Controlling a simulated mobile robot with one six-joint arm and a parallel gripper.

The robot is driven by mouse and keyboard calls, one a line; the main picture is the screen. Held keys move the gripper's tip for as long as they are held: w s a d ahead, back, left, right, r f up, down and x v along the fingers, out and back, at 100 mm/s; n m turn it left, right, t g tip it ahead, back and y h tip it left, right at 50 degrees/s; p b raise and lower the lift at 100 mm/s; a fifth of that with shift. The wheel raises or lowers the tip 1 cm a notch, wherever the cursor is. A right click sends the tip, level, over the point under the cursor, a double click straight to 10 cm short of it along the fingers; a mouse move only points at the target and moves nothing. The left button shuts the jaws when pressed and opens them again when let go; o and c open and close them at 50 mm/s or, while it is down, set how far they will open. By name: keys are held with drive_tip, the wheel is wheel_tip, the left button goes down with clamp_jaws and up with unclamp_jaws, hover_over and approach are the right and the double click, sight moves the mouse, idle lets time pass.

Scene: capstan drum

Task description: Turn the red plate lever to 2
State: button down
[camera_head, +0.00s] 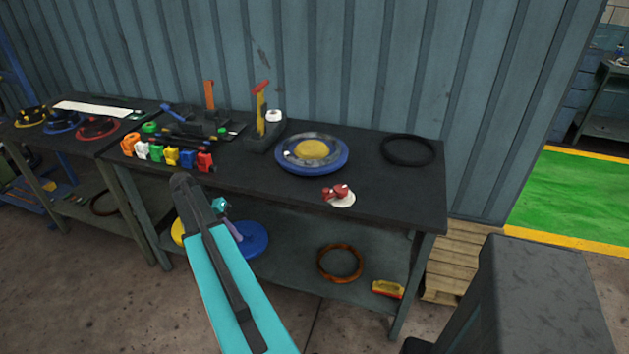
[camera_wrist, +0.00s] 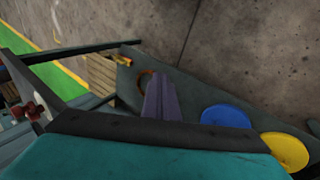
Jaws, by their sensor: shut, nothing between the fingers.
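The red lever (camera_head: 338,190) sits on a small round white plate (camera_head: 345,201) near the front edge of the dark bench top. I cannot read any numbers on the plate. A red part, apparently the same lever, also shows at the left edge of the wrist view (camera_wrist: 33,111). My gripper (camera_head: 236,234) is in front of the bench, left of the lever and apart from it. Its shut purple-grey fingers (camera_wrist: 160,82) show in the wrist view with nothing between them. My teal arm hides part of the lower shelf.
A blue disc with a yellow centre (camera_head: 313,151) lies behind the lever. A black ring (camera_head: 408,150) lies at right. Several coloured blocks (camera_head: 172,157) and upright levers (camera_head: 260,105) stand to the left. The bench front around the white plate is clear.

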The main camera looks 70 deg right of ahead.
drive_tip(key=s+d+r+m, duration=0.2)
drive_tip(key=s+d+r, duration=0.2)
drive_tip(key=d+r, duration=0.2)
drive_tip(key=s+d+r+m+g, duration=0.1)
drive_tip(key=s+d+r+m, duration=0.2)
drive_tip(key=d+r, duration=0.3)
drive_tip(key=s+d+r+m, duration=0.3)
drive_tip(key=s+d+r, duration=0.2)
drive_tip(key=r, duration=0.6)
drive_tip(key=shift+s+d+r+p, duration=0.15)
drive_tip(key=shift+s+d+p, duration=0.15)
drive_tip(key=shift+d, duration=0.75)
drive_tip(key=p+x, duration=0.3)
drive_tip(key=x, duration=0.7)
drive_tip(key=shift+s+a, duration=0.15)
drive_tip(key=shift+s, duration=0.05)
drive_tip(key=shift+s+a+r+p, duration=0.1)
drive_tip(key=shift+s+a+p, duration=0.3)
drive_tip(key=shift+s+p, duration=0.3)
drive_tip(key=shift+s+a+p, duration=0.2)
drive_tip(key=shift+s, duration=0.3)
drive_tip(key=shift+s+a+p, duration=0.2)
drive_tip(key=shift+s, duration=0.3)
drive_tip(key=shift+a, duration=0.2)
